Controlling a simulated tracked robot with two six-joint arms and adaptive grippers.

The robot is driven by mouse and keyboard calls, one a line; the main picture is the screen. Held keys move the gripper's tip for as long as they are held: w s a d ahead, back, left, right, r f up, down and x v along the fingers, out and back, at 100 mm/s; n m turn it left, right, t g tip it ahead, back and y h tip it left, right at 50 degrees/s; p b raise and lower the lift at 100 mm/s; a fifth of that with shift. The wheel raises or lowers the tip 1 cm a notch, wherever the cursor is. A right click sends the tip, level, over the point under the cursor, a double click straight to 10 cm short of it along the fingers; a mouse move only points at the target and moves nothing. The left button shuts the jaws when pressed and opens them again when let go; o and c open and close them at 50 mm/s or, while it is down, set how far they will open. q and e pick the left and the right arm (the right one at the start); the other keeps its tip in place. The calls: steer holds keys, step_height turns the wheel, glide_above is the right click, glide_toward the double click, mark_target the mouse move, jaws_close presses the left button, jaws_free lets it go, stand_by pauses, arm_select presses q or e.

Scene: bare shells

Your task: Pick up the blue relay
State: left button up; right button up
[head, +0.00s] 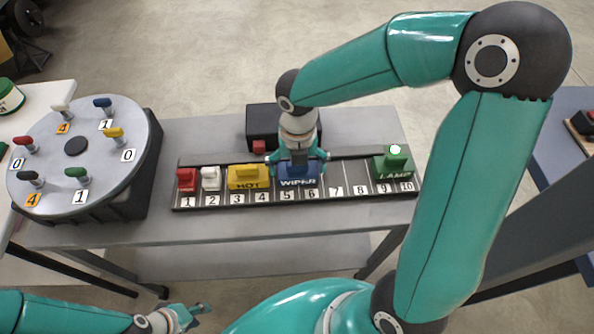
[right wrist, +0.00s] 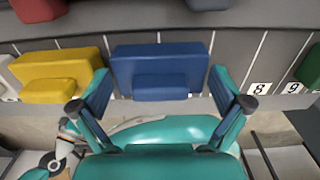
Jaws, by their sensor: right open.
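The blue relay (head: 297,174), marked WIPER, sits on the numbered rail (head: 345,192) around slots 5 and 6. My right gripper (head: 298,160) is over it, pointing down, with its fingers apart. In the right wrist view the blue relay (right wrist: 160,70) lies between the two open fingers (right wrist: 160,88), with a small gap on each side. The gripper hides part of the relay in the head view. My left gripper (head: 190,316) is at the bottom left, away from the table, apparently open and empty.
A green LAMP relay (head: 394,165) is at the right end. Slots 7 and 8 look free. A round dial (head: 76,146) stands left.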

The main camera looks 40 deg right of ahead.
steer(key=shift+f, duration=0.45)
steer(key=shift+c, duration=0.2)
steer(key=c, duration=0.8)
steer(key=shift+r, duration=0.15)
